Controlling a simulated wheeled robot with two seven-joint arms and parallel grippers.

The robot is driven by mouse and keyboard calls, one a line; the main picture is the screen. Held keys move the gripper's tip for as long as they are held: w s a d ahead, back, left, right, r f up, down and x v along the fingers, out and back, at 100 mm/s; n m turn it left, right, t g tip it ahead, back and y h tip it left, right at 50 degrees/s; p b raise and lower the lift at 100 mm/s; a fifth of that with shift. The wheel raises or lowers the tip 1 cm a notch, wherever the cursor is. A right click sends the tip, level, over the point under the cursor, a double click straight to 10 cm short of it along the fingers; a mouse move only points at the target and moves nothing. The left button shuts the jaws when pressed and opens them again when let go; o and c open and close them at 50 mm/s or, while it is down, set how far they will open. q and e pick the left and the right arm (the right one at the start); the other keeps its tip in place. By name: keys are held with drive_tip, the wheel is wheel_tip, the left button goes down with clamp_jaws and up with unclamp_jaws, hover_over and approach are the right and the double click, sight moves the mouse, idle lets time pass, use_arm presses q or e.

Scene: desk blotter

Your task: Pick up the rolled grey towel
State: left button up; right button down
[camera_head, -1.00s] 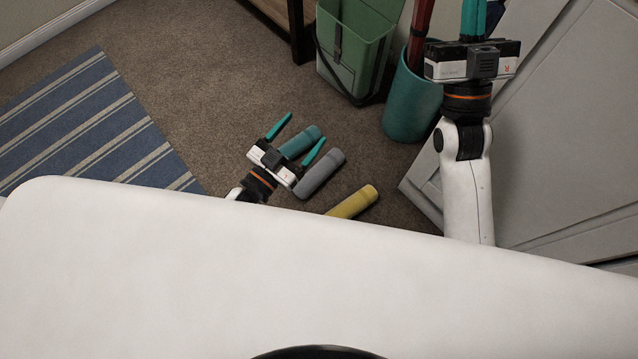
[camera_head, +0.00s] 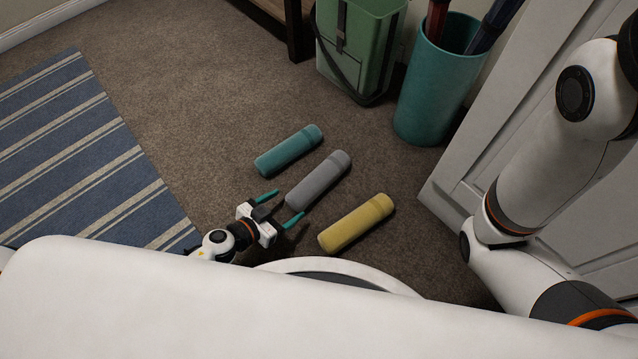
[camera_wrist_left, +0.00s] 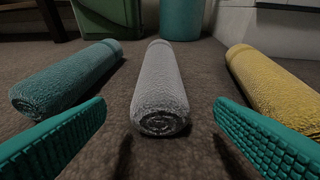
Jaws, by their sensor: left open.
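The rolled grey towel (camera_head: 318,180) lies on the brown carpet between a teal rolled towel (camera_head: 289,151) and a yellow rolled towel (camera_head: 356,223). My left gripper (camera_head: 280,207) is open and low over the carpet, just short of the grey towel's near end. In the left wrist view the grey towel (camera_wrist_left: 160,92) lies centred ahead, its spiral end facing me. The teal fingers (camera_wrist_left: 160,130) stand apart on either side of that end, with nothing between them that I can see held. My right gripper is out of view; only its arm shows at the right.
The teal towel (camera_wrist_left: 70,78) and yellow towel (camera_wrist_left: 278,88) flank the grey one closely. A green bin (camera_head: 360,48) and a teal cylinder bin (camera_head: 436,90) stand behind. A blue striped rug (camera_head: 85,150) lies left. A pale panelled door or cabinet (camera_head: 465,165) is at right.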

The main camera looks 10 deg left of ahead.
sight(303, 195)
use_arm(q)
drive_tip(key=x, duration=0.3)
drive_tip(key=shift+b, duration=0.4)
drive_tip(key=b+x, duration=0.2)
drive_tip(key=x, duration=0.2)
drive_tip(key=shift+f+b, duration=0.25)
drive_tip(key=shift+b, duration=0.05)
drive_tip(key=shift+w+d+f, duration=0.1)
drive_tip(key=shift+w+d, duration=0.05)
drive_tip(key=shift+w, duration=0.15)
drive_tip(key=c, duration=1.1)
drive_tip(key=shift+c, duration=0.2)
